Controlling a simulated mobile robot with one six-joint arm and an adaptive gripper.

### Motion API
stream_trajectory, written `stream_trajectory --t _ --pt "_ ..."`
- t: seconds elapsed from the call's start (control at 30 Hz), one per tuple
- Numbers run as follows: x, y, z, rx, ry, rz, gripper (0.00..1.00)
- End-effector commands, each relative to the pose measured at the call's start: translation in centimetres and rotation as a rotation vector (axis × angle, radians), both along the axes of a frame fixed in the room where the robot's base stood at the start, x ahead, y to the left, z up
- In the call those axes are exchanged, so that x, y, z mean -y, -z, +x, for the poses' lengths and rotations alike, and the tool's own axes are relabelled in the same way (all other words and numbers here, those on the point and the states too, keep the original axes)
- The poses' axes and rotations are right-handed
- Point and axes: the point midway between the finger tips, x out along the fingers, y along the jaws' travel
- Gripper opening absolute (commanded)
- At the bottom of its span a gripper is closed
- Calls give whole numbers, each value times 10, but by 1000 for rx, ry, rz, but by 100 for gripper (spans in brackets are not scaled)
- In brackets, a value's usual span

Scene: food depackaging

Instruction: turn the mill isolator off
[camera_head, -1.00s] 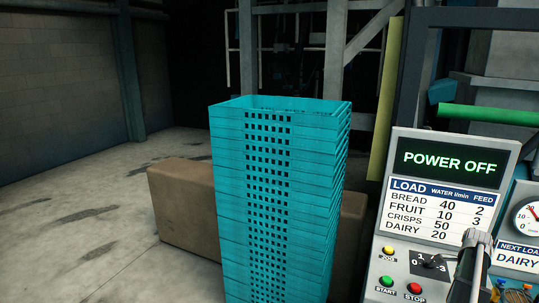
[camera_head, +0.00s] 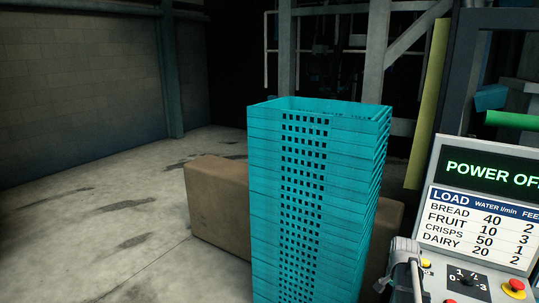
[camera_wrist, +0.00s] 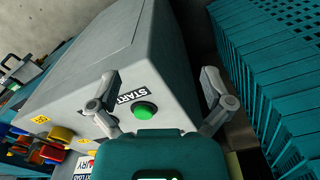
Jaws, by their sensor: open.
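The grey control panel (camera_head: 425,262) stands at the right of the head view, with a "POWER OFF" display (camera_head: 490,172), a black rotary switch marked 0 to 3 (camera_head: 467,281) and a red button (camera_head: 516,285). No switch is clearly labelled as the mill isolator. My gripper (camera_wrist: 161,76) is open and empty in the wrist view. Its fingers lie either side of the "START" label and green button (camera_wrist: 145,110) on a grey housing (camera_wrist: 130,55); contact cannot be told. A grey part of my gripper also covers the panel's left edge in the head view.
A tall stack of teal crates (camera_head: 310,200) stands left of the panel, and crates (camera_wrist: 270,70) fill the wrist view's right side. A brown block (camera_head: 215,195) lies behind the stack. Small red, yellow and blue parts (camera_wrist: 60,135) crowd the wrist view's lower left. Open floor (camera_head: 100,240) lies left.

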Motion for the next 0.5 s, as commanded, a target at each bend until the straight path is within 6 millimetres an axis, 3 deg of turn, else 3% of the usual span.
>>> stream_trajectory --t 0.03,0.1,0.5 --pt "-21 0 -3 0 -57 0 100" --pt "-43 0 -3 0 -135 0 100" --pt "-167 0 -23 0 -583 0 100"
